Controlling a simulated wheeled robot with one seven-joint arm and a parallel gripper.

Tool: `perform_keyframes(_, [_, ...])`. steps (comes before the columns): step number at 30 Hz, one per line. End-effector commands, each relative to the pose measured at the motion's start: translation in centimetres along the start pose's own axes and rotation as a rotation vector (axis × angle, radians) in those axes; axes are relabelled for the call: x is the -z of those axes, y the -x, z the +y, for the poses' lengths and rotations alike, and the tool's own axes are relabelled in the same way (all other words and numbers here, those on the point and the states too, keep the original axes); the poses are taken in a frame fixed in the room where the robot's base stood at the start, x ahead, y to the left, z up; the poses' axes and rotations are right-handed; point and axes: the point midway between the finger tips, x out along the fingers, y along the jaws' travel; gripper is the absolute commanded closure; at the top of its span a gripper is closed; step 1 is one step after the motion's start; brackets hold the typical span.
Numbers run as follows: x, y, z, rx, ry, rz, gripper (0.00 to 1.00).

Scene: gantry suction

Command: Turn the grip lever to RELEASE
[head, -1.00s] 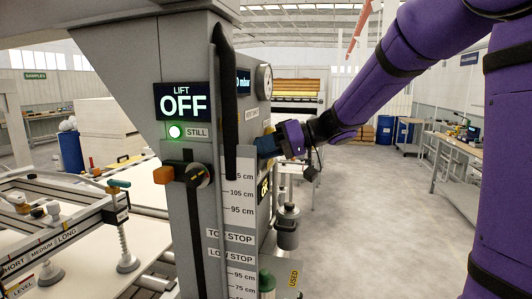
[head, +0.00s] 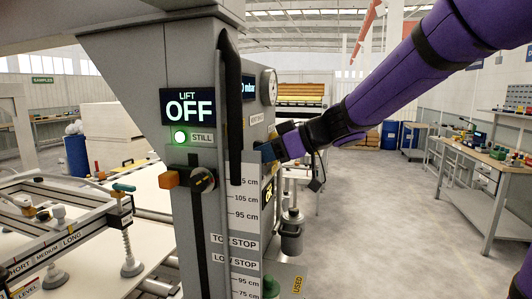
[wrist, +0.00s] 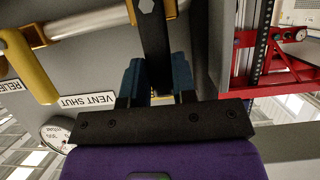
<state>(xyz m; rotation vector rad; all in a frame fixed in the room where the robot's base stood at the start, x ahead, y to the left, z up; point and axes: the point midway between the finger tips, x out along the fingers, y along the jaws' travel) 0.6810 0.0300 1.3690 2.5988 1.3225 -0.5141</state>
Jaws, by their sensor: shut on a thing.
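My gripper (head: 268,152) is at the right-hand face of the grey column (head: 205,65) in the head view. In the wrist view its two blue fingers (wrist: 157,85) are shut on a dark bar, the grip lever (wrist: 155,42), which has a hex bolt at its upper end. The lever's lower end is hidden between the fingers, and the head view does not show it clearly. A label beginning "RELE" (wrist: 8,84) is at the left edge of the wrist view, partly hidden. A "VENT SHUT" label (wrist: 88,101) is left of the fingers.
A yellow handle (wrist: 30,65) and metal pipe (wrist: 90,20) are close to my gripper. A round gauge (wrist: 60,135) is below left. The column carries a "LIFT OFF" display (head: 188,107) and an orange-ended lever (head: 170,180). The floor to the right (head: 380,220) is clear.

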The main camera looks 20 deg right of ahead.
Motion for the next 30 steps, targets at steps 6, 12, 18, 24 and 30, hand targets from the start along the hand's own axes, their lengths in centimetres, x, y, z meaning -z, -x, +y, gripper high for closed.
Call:
perform_keyframes(6, [-0.2, 0.0, -0.1, -0.004, 0.012, -0.003, 1.0])
perform_keyframes(12, [-0.2, 0.0, -0.1, -0.003, 0.012, -0.004, 1.0])
perform_keyframes(18, [-0.1, 0.0, -0.1, -0.003, 0.011, -0.003, 0.49])
perform_keyframes(24, [-0.1, 0.0, -0.1, -0.004, 0.011, -0.001, 0.49])
perform_keyframes(30, [0.0, 1.1, -0.1, -0.006, 0.012, 0.001, 0.49])
